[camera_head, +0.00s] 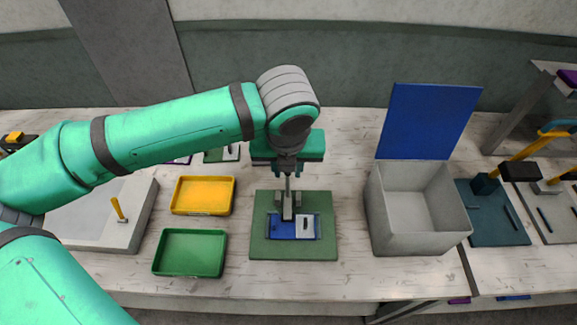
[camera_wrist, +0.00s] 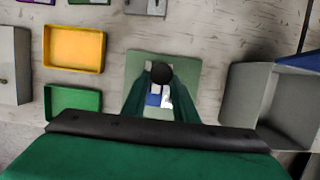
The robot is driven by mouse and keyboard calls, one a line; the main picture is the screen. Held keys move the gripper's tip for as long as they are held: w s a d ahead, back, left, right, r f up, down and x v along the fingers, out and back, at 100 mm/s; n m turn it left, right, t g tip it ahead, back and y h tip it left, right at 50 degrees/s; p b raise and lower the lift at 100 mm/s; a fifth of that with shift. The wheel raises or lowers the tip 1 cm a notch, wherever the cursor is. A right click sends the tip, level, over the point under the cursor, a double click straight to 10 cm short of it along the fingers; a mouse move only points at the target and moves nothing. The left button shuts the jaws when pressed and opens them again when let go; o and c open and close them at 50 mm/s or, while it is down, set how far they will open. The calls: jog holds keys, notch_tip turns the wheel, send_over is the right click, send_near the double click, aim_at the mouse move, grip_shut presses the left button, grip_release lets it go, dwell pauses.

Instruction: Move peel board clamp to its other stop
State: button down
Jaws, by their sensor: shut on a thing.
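The peel board (camera_head: 262,250) is a flat green board on the table, with a blue and pale grey plate (camera_head: 280,230) on it. The grey clamp (camera_head: 288,208) stands upright over the plate's left and middle part. My gripper (camera_head: 287,175) is above the board, shut on the clamp's upright handle. In the wrist view, a dark round knob (camera_wrist: 161,72) shows between my two fingers, and the board (camera_wrist: 138,62) lies below. The fingers hide part of the board and plate there, and the exact contact is hard to see.
A yellow tray (camera_head: 203,211) and a green tray (camera_head: 190,275) lie left of the board. A grey box (camera_head: 412,240) with a raised blue lid (camera_head: 428,120) stands to the right. A dark board with a lever fixture (camera_head: 490,225) is farther right. Table in front is clear.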

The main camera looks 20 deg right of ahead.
jog(key=shift+s+a+f, duration=0.1)
jog(key=shift+s+f, duration=0.1)
jog(key=shift+s, duration=0.1)
jog(key=c, duration=1.4)
grip_release()
jog(key=shift+w, duration=0.1)
jog(key=shift+c, duration=0.2)
jog(key=shift+r, duration=0.1)
jog(key=shift+r, duration=0.1)
jog(key=d+v, duration=0.1)
jog(key=v, duration=0.9)
jog(key=shift+a+r, duration=0.35)
jog(key=shift+a, duration=0.15)
